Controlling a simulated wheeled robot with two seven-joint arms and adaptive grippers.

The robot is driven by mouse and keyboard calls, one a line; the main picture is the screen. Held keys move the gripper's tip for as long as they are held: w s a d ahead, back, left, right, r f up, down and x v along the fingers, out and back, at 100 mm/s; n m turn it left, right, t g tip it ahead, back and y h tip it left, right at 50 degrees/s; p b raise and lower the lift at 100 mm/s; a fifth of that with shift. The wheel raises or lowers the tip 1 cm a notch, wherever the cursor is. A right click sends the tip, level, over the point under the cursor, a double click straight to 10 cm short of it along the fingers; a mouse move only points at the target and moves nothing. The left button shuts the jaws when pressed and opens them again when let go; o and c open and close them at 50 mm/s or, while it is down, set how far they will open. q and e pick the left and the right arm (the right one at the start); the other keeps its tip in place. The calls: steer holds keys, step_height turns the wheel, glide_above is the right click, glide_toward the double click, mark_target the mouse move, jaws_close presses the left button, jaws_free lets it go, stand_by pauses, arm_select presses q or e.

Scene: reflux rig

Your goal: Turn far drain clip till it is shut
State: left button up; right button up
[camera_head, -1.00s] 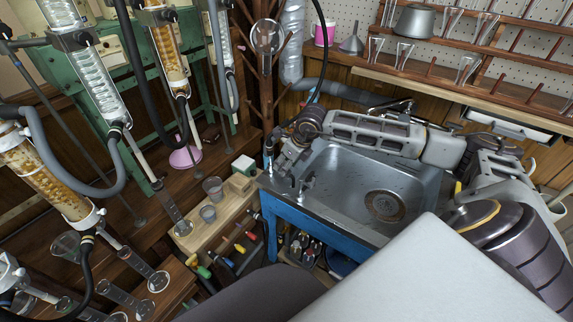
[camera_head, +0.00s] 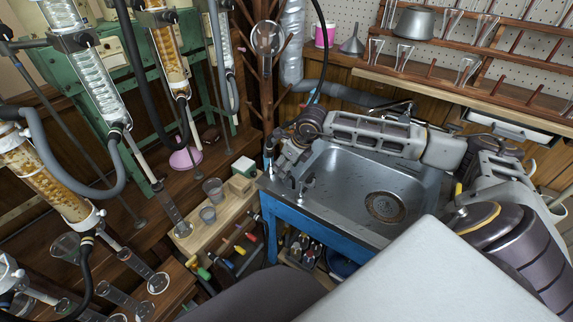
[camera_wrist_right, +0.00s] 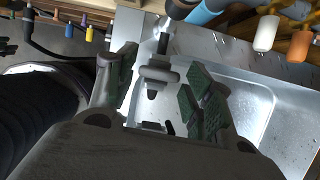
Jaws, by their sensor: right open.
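My right gripper (camera_head: 280,168) reaches across the back of the sink to its left rim in the head view. In the right wrist view my right gripper (camera_wrist_right: 161,95) is open, its green-padded fingers apart. A grey winged fitting (camera_wrist_right: 158,75) on a dark stem shows between the fingers, with a gap visible on the right side. I cannot tell whether it is the far drain clip or whether it is shut; contact on the left is unclear. My left gripper is not in view.
The steel sink (camera_head: 345,207) has a small tap (camera_head: 306,184) at its left rim. A wooden bench (camera_head: 215,226) with beakers stands left, coloured handles along its front. Glass columns and hoses crowd the far left. A flask shelf (camera_head: 440,47) is behind.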

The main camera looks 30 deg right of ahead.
steer(key=v, duration=1.1)
steer(key=shift+s+r, duration=0.2)
steer(key=shift+r, duration=0.15)
steer(key=shift+d+r, duration=0.1)
stand_by(0.4)
